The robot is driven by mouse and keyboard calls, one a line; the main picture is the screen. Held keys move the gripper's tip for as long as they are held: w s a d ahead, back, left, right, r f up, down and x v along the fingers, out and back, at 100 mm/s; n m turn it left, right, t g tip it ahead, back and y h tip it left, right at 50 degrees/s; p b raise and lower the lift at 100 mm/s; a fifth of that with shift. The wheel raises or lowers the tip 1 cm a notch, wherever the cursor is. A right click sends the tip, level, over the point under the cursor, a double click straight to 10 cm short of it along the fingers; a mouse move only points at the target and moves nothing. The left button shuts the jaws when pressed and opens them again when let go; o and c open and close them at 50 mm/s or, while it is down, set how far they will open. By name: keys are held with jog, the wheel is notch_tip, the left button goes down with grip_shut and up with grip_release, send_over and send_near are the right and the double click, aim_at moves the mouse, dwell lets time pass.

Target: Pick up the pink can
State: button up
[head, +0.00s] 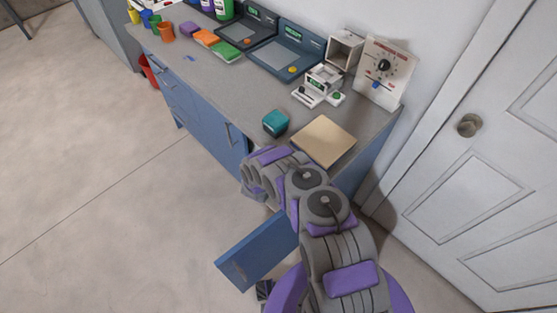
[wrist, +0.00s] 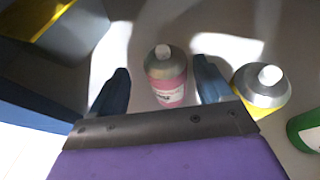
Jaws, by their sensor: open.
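The pink can (wrist: 168,88) has a grey shoulder, a white cap and a pale label, and shows in the wrist view. It stands upright on a pale surface. My gripper (wrist: 158,84) is open, with one dark finger to the left of the can and the other to its right. The can shows between the fingers, and I see no finger closed on it. In the head view the arm reaches down by the counter's front, and the can and gripper are hidden there.
A yellow can (wrist: 262,88) stands close to the right finger, with a green can (wrist: 306,130) beyond it. A blue door (head: 258,250) stands open below the counter (head: 215,85). A teal box (head: 275,122) and a tan board (head: 323,140) lie on the counter above my arm.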

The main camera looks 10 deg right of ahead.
jog(key=shift+w+d+f, duration=0.25)
jog(key=shift+w+d, duration=0.15)
jog(key=shift+d, duration=0.1)
jog(key=shift+w+d+f, duration=0.2)
jog(key=shift+w+d, duration=0.2)
jog(key=shift+d, duration=0.25)
jog(key=shift+a, duration=0.55)
jog(key=c, duration=0.5)
jog(key=shift+d, duration=0.4)
jog(key=c, duration=0.6)
jog(key=shift+a+r, duration=0.1)
jog(key=shift+r, duration=0.05)
